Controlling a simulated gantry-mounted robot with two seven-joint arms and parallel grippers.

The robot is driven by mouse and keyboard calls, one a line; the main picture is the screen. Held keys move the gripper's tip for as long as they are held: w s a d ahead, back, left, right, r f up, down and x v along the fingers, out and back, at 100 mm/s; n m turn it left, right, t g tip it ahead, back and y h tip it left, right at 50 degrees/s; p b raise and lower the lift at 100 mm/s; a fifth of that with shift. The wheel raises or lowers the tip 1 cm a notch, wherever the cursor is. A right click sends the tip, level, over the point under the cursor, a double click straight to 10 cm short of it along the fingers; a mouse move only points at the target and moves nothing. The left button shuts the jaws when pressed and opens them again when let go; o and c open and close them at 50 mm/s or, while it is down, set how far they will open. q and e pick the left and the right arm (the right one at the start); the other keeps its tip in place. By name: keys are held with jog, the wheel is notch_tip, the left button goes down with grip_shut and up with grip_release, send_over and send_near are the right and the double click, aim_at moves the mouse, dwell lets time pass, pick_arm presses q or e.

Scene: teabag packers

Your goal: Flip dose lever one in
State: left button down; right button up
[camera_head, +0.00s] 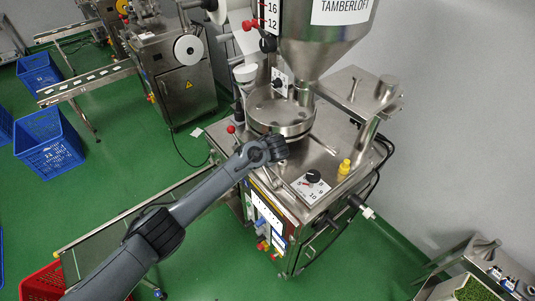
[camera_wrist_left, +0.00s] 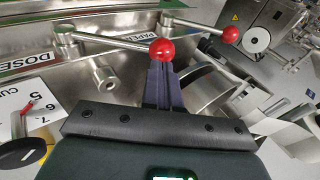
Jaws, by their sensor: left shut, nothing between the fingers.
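In the left wrist view, a metal lever with a red ball knob (camera_wrist_left: 162,48) runs out from a pivot near the DOSE label (camera_wrist_left: 30,62). My left gripper (camera_wrist_left: 159,68) is shut and empty, its fingertips right at this knob; I cannot tell whether they touch it. A second red-knobbed lever (camera_wrist_left: 230,34) lies farther right, with a PAPER label between the two pivots. In the head view, my left gripper (camera_head: 279,149) is over the packing machine's top, its fingers hidden. One red-knobbed lever (camera_head: 231,129) shows left of it. My right gripper is not in view.
A round steel turntable (camera_head: 280,111) under the hopper (camera_head: 322,40) stands just behind my left gripper. A dial plate (camera_head: 311,187) and a yellow bottle (camera_head: 344,168) are to its right. Blue crates (camera_head: 48,142) stand on the green floor at left.

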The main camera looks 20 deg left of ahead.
pick_arm(q)
jog(key=shift+w+a+f+h, duration=0.15)
jog(key=shift+w+a+f, duration=0.1)
jog(key=shift+a+f, duration=0.3)
jog(key=shift+w+a+f+h, duration=0.2)
jog(key=shift+a+f, duration=0.25)
jog(key=shift+a, duration=0.2)
jog(key=shift+s+a+f, duration=0.1)
jog(key=shift+f, duration=0.05)
jog(key=w+r+p+v, duration=0.1)
jog(key=p+v, duration=0.2)
jog(key=v, duration=1.1)
jog(key=shift+a+r, duration=0.2)
jog(key=shift+r, duration=0.3)
jog(key=shift+w, duration=0.15)
